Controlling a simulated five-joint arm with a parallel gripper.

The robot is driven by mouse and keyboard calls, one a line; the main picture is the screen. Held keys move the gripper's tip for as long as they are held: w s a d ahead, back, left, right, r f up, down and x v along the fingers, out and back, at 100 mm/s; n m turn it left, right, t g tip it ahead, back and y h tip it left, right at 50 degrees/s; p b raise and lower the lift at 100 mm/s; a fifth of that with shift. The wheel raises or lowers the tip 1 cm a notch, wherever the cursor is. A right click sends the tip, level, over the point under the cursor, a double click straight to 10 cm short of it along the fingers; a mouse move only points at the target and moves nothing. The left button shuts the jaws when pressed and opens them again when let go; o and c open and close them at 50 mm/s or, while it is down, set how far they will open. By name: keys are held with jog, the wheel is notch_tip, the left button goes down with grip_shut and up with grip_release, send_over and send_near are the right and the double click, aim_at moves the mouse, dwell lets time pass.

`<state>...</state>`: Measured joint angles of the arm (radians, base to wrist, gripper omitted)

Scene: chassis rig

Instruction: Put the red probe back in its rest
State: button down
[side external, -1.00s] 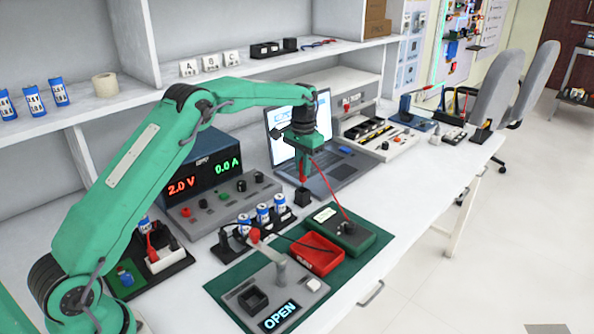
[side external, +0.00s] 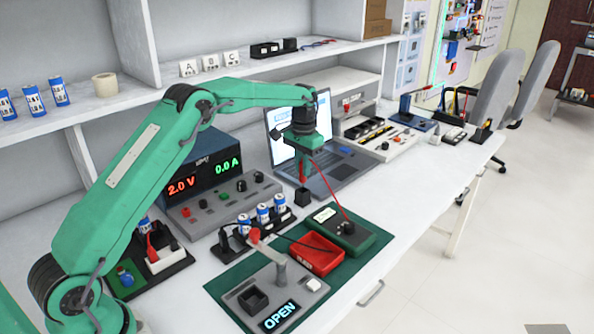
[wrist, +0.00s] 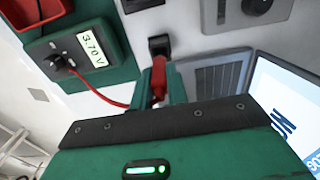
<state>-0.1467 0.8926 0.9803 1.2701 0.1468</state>
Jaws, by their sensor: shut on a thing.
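The red probe (wrist: 158,82) is upright between the fingers of my gripper (wrist: 160,88) in the wrist view. My gripper (side external: 304,172) is shut on it in the side view, in front of the laptop. The rest, a small black block (side external: 303,198), stands on the bench directly below the probe; it also shows in the wrist view (wrist: 160,46). The probe's lower end is at or just above the block's top; I cannot tell how far it sits in. A red lead (side external: 330,190) runs from the probe to the meter (side external: 346,238).
The laptop (side external: 345,172) is close behind my gripper. The power supply (side external: 215,190) is to the left. Blue cells (side external: 263,215) stand in a holder in front. A red tray (side external: 318,262) lies on the green mat (side external: 222,288).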

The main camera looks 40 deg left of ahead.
aim_at(303, 182)
jog(key=shift+f, duration=2.35)
dwell(1.0)
jog(key=c, duration=1.3)
grip_release()
notch_tip(303, 182, up, 7)
jog(key=shift+f, duration=0.1)
jog(key=shift+r, duration=0.55)
